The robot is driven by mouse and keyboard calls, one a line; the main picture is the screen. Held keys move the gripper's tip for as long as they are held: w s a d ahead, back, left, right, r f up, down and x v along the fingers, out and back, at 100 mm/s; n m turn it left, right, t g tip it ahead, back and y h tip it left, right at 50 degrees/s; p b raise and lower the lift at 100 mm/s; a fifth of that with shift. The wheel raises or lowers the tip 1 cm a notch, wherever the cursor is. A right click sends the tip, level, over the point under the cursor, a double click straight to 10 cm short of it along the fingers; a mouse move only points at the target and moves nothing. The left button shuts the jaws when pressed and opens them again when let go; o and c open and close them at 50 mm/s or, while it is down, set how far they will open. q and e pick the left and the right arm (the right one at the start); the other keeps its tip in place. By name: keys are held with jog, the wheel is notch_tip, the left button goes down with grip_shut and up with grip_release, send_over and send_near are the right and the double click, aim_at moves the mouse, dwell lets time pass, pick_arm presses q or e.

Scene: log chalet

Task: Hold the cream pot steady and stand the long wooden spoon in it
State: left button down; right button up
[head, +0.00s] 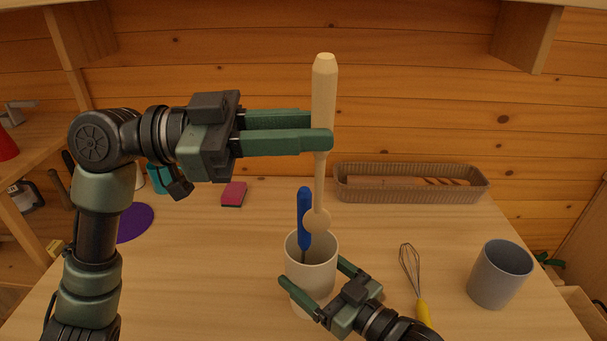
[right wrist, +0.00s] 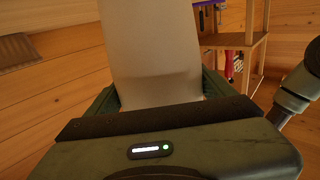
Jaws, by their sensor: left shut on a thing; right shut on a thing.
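The cream pot (head: 312,278) stands upright on the table with a blue-handled utensil (head: 304,220) in it. My right gripper (head: 322,290) is shut on the pot, one finger on each side. The pot (right wrist: 155,60) also fills the middle of the right wrist view, between the fingers. The long wooden spoon (head: 323,95) is upright above the pot, thick handle end up and round end down. My left gripper (head: 318,138) is shut on its handle. The spoon's round end is at about the pot's rim; I cannot tell whether it is inside the opening.
A whisk with a yellow handle (head: 411,270) and a grey-blue cup (head: 499,274) are to the right of the pot. A woven basket (head: 410,195) with bread stands at the back. A pink sponge (head: 233,194) and a purple disc (head: 135,221) lie at left.

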pick_arm(q)
jog(key=w+d+f+n+t+y, duration=0.1)
jog(key=w+d+f+n+t, duration=0.15)
jog(key=d, duration=0.35)
jog(key=w+d+f+n+t, duration=0.1)
jog(key=d+f+t, duration=0.2)
jog(key=d, duration=0.3)
jog(key=w+r+n+t+y, duration=0.2)
jog(key=w+n+t+y, duration=0.4)
jog(key=n+t+y, duration=0.35)
jog(key=s+a+r+n+t+y, duration=0.2)
jog(key=a+r+n+y, duration=0.3)
jog(key=y, duration=0.4)
notch_tip(320, 180, down, 13)
jog(key=s+a, duration=0.1)
jog(key=a, duration=0.1)
jog(key=shift+a+f+n, duration=0.15)
jog(key=shift+a+n, duration=0.1)
jog(key=shift+n, duration=0.05)
